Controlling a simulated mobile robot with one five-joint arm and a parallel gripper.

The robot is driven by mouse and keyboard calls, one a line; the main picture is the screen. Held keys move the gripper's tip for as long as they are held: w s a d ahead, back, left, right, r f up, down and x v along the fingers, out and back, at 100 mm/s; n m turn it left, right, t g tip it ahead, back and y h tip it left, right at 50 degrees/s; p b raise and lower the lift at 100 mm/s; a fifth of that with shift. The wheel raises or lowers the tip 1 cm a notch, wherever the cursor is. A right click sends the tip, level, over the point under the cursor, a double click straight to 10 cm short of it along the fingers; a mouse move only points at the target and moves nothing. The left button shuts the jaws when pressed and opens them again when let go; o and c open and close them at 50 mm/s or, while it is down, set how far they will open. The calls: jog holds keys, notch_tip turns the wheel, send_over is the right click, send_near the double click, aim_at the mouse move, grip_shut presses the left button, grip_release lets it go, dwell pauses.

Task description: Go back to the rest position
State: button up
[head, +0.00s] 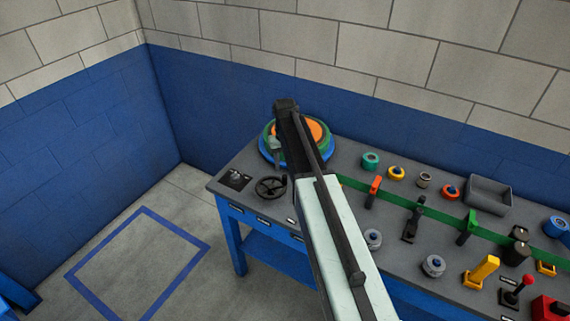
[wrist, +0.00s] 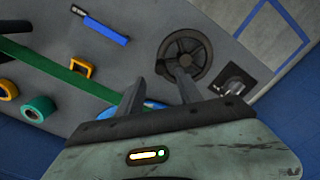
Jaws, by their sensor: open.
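My gripper (wrist: 158,78) is open and empty in the wrist view, its two dark fingers spread apart above the bench. In the head view my gripper (head: 276,152) hangs at the end of my raised arm, in front of the round stack of discs; its fingertips are hard to make out. The dark handwheel (wrist: 187,52) lies just beyond the right fingertip in the wrist view and also shows in the head view (head: 268,189). I cannot tell whether the finger touches it. The blue, green and orange disc stack (head: 318,131) is partly hidden by my arm.
The grey bench (head: 248,163) carries a teal roll (head: 371,161), a yellow ring (head: 396,173), a grey tray (head: 489,194), an orange-handled clamp (head: 374,187) and a yellow lever (head: 484,271). A blue wall stands behind. Open floor with a blue-taped square (head: 139,265) lies left.

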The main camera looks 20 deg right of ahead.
jog(key=shift+a+f, duration=0.1)
jog(key=s+a+f+b, duration=0.1)
jog(key=s+a, duration=0.1)
jog(key=s, duration=0.8)
jog(key=s+a+f+b, duration=0.1)
jog(key=s+a, duration=0.2)
jog(key=s, duration=0.8)
jog(key=shift+s+f, duration=0.15)
jog(key=shift+a, duration=0.1)
